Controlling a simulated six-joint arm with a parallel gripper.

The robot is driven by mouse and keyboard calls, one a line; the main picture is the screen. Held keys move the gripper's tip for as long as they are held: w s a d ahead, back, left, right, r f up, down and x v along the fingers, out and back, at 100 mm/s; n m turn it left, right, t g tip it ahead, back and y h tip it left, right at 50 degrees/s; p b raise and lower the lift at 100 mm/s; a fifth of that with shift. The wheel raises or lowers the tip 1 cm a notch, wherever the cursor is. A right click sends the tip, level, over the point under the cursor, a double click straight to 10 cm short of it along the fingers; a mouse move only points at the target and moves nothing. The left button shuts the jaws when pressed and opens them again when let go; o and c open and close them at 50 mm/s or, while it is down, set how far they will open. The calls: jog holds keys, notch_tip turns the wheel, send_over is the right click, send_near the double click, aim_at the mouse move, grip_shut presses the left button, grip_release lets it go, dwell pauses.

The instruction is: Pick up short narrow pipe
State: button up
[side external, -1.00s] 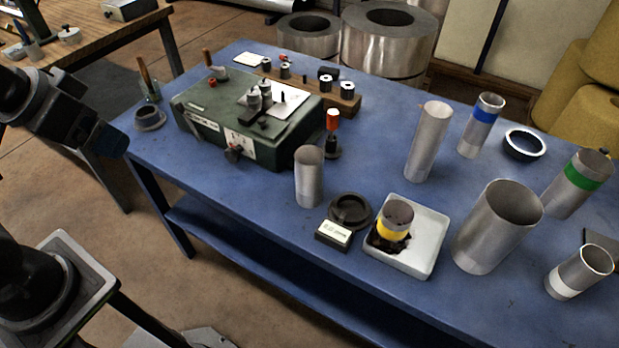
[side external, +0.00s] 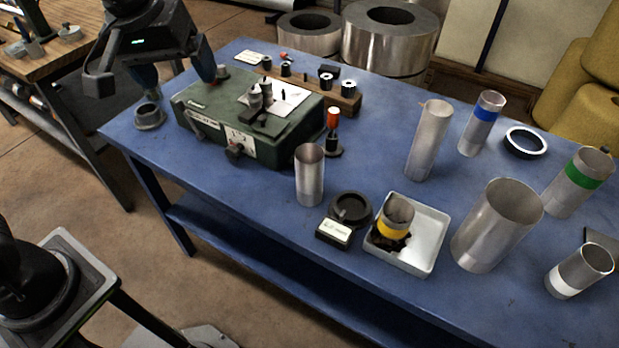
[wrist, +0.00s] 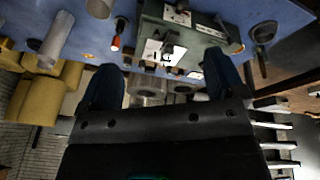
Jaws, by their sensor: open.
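Several grey pipes stand on the blue bench (side external: 270,212). A plain, fairly short narrow pipe (side external: 309,176) stands upright right of the green machine. A short pipe with a yellow band (side external: 396,216) sits in the white tray (side external: 431,236), and a short white-banded pipe (side external: 580,271) is at the right. A blue-banded pipe (side external: 483,124) and a tall plain pipe (side external: 429,141) stand farther back. Which one the task names is not certain. My gripper (side external: 181,82) is open and empty at the bench's left end, well away from these pipes. Its two blue fingers also show in the wrist view (wrist: 162,66).
The green machine (side external: 215,133) lies between my gripper and the pipes. A red-topped tool (side external: 333,125), a dark ring (side external: 350,208) and a small labelled box (side external: 333,233) surround the plain pipe. A wide pipe (side external: 497,225) and green-banded pipe (side external: 577,183) stand right.

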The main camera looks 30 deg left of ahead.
jog(key=w+d+f+n+g, duration=0.1)
jog(key=w+d+f+n, duration=0.25)
jog(key=w+d, duration=0.4)
jog(key=n+g+y, duration=0.2)
jog(key=n, duration=0.3)
send_near(309, 160)
jog(key=shift+s+a+f, duration=0.1)
jog(key=shift+s+f, duration=0.2)
jog(key=shift+f, duration=1)
jog(key=shift+s+a+f, duration=0.1)
jog(key=shift+s+f, duration=0.15)
jog(key=shift+f, duration=1.05)
jog(key=shift+s+a+f, duration=0.1)
jog(key=shift+s+f, duration=0.2)
jog(key=shift+f, duration=0.95)
jog(key=shift+c, duration=0.3)
jog(key=c, duration=1.2)
jog(key=shift+c, duration=0.4)
jog(key=shift+r, duration=0.1)
